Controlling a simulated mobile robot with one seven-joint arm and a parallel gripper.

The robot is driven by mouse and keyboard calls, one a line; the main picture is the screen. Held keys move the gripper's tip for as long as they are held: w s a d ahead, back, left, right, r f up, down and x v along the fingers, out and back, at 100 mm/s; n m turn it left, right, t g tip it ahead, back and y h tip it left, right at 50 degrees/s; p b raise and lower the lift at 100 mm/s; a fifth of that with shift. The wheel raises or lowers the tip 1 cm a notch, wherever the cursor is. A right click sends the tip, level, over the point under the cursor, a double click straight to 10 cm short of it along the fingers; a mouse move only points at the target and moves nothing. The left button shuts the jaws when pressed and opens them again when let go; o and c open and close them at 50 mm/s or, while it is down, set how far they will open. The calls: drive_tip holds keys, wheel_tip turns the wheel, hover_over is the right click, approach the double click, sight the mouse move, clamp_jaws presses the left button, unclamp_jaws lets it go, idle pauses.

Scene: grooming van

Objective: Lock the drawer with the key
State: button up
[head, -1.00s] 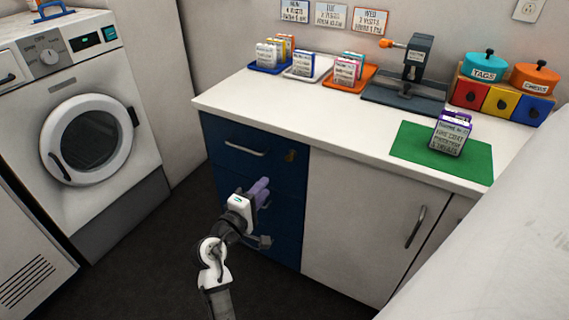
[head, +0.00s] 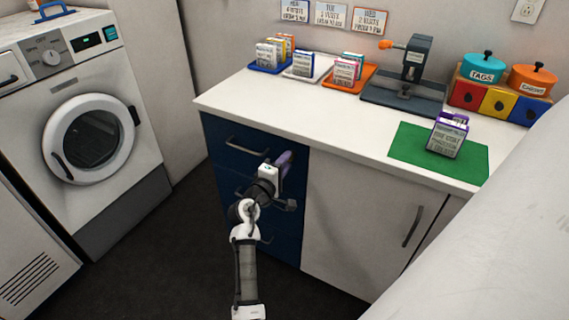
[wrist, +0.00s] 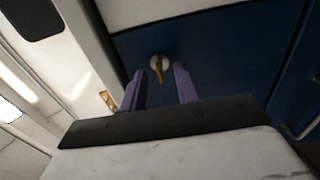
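The blue drawer front (head: 222,130) is at the top left of the counter cabinet and looks closed. The lock with its brass key (wrist: 157,66) shows in the wrist view; the key sticks out of a round silver-coloured keyhole plate. My gripper (head: 284,160) is in front of the drawer's right part and hides the lock in the head view. In the wrist view my gripper (wrist: 160,84) has its two purple fingers apart and empty. The key appears in the gap between them, just beyond the tips. I cannot tell the exact distance.
A drawer handle (head: 246,146) lies left of my gripper. A white cabinet door (head: 350,215) with a handle is to the right. The white counter (head: 330,122) above holds trays, a clamp-like device and a green mat (head: 410,150). The dark floor to the left is clear.

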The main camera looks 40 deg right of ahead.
drive_tip(key=shift+c, duration=0.4)
clamp_jaws()
drive_tip(key=shift+f+m+b, duration=0.1)
drive_tip(key=shift+m+b, duration=0.2)
drive_tip(key=shift+b, duration=0.25)
drive_tip(key=shift+m+b, duration=8.6)
drive_tip(key=shift+b, duration=0.35)
